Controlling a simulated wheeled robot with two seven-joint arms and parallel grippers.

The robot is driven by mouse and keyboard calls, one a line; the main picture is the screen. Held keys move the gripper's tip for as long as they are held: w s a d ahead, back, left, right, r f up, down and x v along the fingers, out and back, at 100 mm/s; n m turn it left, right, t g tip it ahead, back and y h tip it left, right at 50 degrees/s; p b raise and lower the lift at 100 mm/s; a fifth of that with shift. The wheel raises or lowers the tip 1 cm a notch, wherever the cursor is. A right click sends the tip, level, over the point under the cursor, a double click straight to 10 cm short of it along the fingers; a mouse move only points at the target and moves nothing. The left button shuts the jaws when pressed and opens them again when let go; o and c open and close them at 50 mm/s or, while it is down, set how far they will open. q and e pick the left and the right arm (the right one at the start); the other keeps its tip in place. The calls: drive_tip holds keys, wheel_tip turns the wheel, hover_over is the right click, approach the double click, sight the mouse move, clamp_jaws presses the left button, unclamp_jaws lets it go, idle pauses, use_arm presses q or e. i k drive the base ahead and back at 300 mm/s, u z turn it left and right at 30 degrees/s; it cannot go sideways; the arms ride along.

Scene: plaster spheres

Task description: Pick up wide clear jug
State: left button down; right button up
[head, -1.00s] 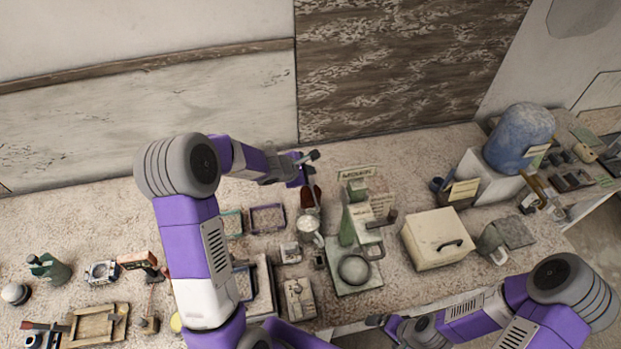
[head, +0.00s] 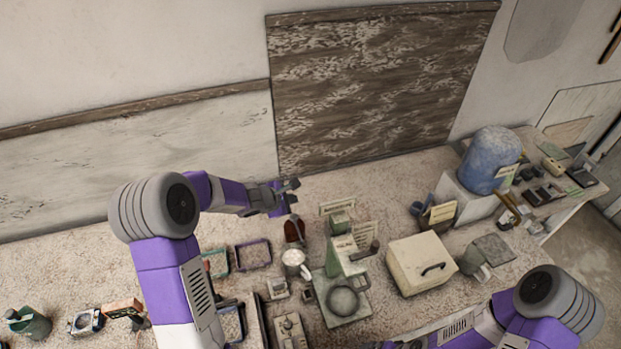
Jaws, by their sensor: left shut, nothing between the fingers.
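My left gripper (head: 288,197) is shut and empty, at the back of the table near a red-brown item (head: 293,231). A pale jug or mug with a handle (head: 295,262) stands in front of that item. A grey, wide-mouthed jug with a handle (head: 473,263) sits further right, beside the cream box. I cannot tell for sure which of the two is the wide clear jug. Both stand apart from my grippers. My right gripper (head: 385,345) is mostly cut off at the bottom edge, so its fingers cannot be made out.
A green press-like stand (head: 344,300) stands between the jugs, and the cream box (head: 421,264) is right of it. A blue barrel (head: 490,160) rests on a white block at the right. Small trays and tools crowd the left. The back strip by the wall is fairly clear.

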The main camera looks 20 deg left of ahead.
sight(292, 256)
drive_tip(key=k, duration=1)
